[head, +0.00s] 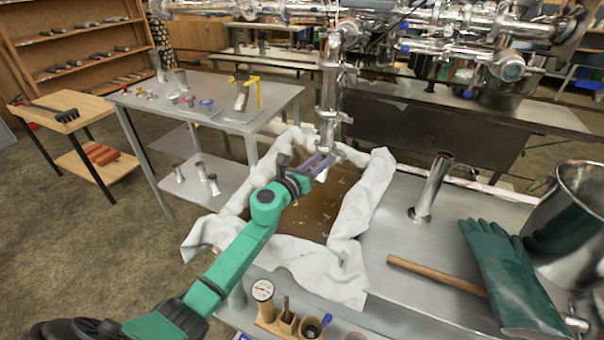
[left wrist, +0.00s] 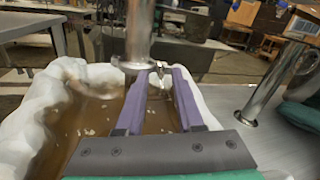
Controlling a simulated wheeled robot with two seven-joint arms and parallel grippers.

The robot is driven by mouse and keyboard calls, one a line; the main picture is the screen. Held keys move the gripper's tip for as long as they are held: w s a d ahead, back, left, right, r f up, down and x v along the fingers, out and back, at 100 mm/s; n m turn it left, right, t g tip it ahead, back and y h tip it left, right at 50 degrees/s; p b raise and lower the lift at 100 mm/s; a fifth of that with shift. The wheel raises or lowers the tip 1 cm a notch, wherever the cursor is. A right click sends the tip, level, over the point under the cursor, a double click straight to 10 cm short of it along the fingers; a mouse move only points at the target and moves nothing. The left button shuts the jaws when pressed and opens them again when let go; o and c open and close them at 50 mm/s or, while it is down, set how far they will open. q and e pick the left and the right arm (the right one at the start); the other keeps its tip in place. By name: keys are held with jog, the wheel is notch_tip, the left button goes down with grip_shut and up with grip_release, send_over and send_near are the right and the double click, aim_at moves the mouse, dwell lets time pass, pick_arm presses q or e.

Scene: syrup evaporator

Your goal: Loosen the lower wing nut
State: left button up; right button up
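A steel pipe (head: 331,92) hangs upright over a cloth-lined pan (head: 372,190) of brown liquid. Its lower end also shows in the left wrist view (left wrist: 138,40). A small shiny metal piece (left wrist: 160,68), perhaps the lower wing nut, is just past my fingertips; its shape is too small to be sure. My left gripper (head: 322,162) reaches in from the left, beside the pipe's lower end. My right gripper is not in view.
On the right are a short upright pipe (head: 431,188), a wooden handle (head: 437,276), green gloves (head: 508,275) and a steel pot (head: 583,190). A wooden holder with a gauge (head: 263,290) is in front. A side table (head: 280,103) with fittings stands at the left.

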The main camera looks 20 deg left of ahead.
pick_arm(q)
jog(key=v, duration=1.1)
jog(key=shift+b, duration=0.3)
jog(key=o, duration=0.4)
jog(key=shift+d, duration=0.1)
jog(key=shift+c, duration=0.2)
jog(key=o, duration=0.5)
jog(key=shift+r+n, duration=0.15)
jog(key=shift+n, duration=0.15)
jog(key=shift+o, duration=0.4)
jog(key=n, duration=0.2)
jog(key=a+n+h+b, duration=0.1)
jog(key=n, duration=0.1)
jog(key=a+r+n+b, duration=0.1)
jog(key=n, duration=0.2)
jog(key=shift+w+a+r+t, duration=0.1)
jog(key=shift+a+t, duration=0.15)
jog(key=shift+t, duration=0.05)
jog(key=w+d+f+n+h+b, duration=0.1)
jog(key=w+d+n, duration=0.2)
jog(key=w, duration=0.4)
jog(key=w+d+f+n+g+b, duration=0.1)
jog(key=w+d+f+n, duration=0.1)
jog(key=w+n, duration=0.3)
jog(key=shift+w+d+f+n+h, duration=0.25)
jog(key=shift+w+d+h, duration=0.2)
jog(key=shift+w, duration=0.55)
jog(key=c, duration=1.4)
